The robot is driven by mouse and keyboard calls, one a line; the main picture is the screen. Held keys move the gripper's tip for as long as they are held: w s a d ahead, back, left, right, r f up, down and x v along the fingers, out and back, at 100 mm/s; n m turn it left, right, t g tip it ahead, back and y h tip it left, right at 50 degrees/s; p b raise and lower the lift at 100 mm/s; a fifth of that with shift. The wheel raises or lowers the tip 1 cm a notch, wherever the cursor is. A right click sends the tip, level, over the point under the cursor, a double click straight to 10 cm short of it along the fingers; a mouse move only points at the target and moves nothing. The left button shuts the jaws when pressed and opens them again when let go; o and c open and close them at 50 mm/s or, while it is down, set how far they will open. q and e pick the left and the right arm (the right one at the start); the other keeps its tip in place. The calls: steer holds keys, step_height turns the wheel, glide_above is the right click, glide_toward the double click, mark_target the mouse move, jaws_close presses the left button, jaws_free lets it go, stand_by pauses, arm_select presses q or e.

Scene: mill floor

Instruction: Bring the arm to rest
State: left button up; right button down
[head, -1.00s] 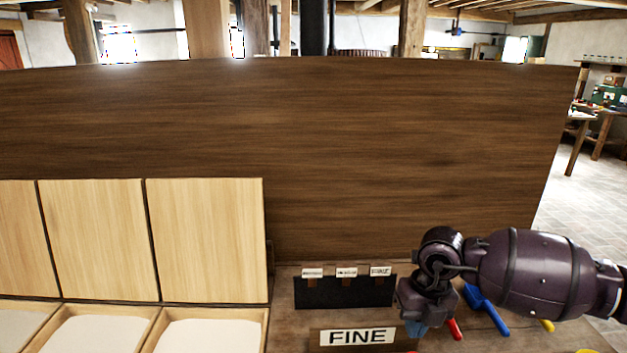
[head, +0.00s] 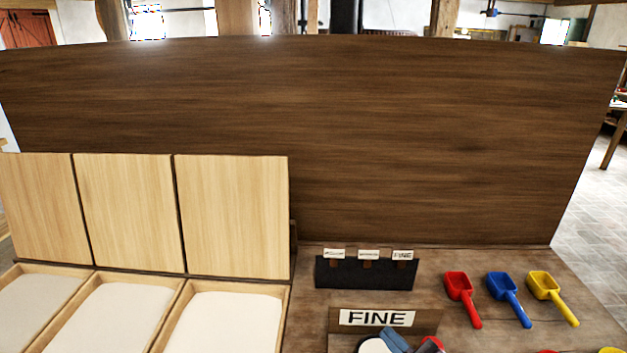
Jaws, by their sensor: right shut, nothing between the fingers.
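My right gripper (head: 394,340) shows only in part at the bottom edge of the head view, as blue-grey fingers just below the FINE sign. They are together and hold nothing that I can see. The rest of that hand and most of the arm are cut off by the frame. My left gripper is not in view.
A FINE sign (head: 376,318) stands before a black label holder (head: 366,273). Red (head: 459,285), blue (head: 503,286) and yellow (head: 543,284) scoops lie at right. Flour bins (head: 285,315) with raised lids (head: 232,215) are at left. A tall wooden panel (head: 400,140) closes the back.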

steer(key=s+d+f+m+g+h, duration=0.2)
steer(key=s+d+f+m+h, duration=0.4)
steer(key=f, duration=0.3)
steer(key=s+d+f+m+g+h, duration=0.2)
steer(key=s+d+f+m+h, duration=0.4)
steer(key=s+d+f+m, duration=0.1)
step_height(320, 180, down, 2)
steer(key=shift+s+d+f+m+h, duration=0.1)
steer(key=shift+s+d+m+h, duration=0.05)
steer(key=shift+d+m+h, duration=0.3)
stand_by(0.7)
